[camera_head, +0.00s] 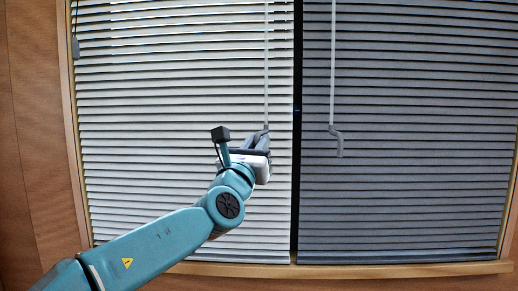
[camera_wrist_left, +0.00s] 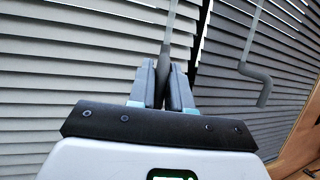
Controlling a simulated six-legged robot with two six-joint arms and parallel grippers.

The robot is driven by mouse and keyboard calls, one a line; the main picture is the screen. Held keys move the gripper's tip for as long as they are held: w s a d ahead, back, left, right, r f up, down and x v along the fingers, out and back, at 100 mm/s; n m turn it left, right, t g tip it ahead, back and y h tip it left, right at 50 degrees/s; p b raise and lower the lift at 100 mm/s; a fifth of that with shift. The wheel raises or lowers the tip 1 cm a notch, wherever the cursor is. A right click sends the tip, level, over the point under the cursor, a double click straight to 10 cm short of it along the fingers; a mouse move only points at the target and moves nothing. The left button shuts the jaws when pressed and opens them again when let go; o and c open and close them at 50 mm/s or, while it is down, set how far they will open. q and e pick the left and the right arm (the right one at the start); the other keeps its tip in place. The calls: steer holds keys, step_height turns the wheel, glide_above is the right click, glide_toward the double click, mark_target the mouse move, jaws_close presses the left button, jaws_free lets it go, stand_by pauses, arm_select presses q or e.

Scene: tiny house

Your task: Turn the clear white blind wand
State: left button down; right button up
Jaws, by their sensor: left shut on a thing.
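A thin pale wand (camera_head: 266,70) hangs straight down in front of the left, lighter blind (camera_head: 170,130). My left gripper (camera_head: 262,138) has come up from below and is shut on this wand's lower end. In the left wrist view, the wand (camera_wrist_left: 171,25) runs down between the two close fingers of my left gripper (camera_wrist_left: 164,75); its lowest part is hidden by them. A second pale wand (camera_head: 333,70) with a bent, crank-like end hangs free in front of the right, darker grey blind (camera_head: 420,150). My right gripper is not in view.
The second wand's crank end (camera_wrist_left: 257,80) is close to the right of my left gripper. A wooden window frame and sill (camera_head: 380,270) run around and below the blinds. A small grey piece (camera_head: 75,48) hangs at the upper left.

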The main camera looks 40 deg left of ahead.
arm_select(q)
steer(key=shift+s+a+r+b, duration=0.2)
steer(key=shift+a+r+b, duration=0.1)
steer(key=shift+a+b, duration=0.05)
stand_by(0.6)
steer(key=c, duration=1.4)
jaws_free()
steer(key=shift+o, duration=1.3)
steer(key=shift+w+a+f, duration=0.1)
steer(key=shift+a, duration=0.05)
steer(key=shift+d+f, duration=0.1)
steer(key=shift+d, duration=0.2)
steer(key=shift+f, duration=0.2)
steer(key=b+v, duration=0.5)
steer(key=v, duration=1.1)
steer(key=shift+a, duration=0.1)
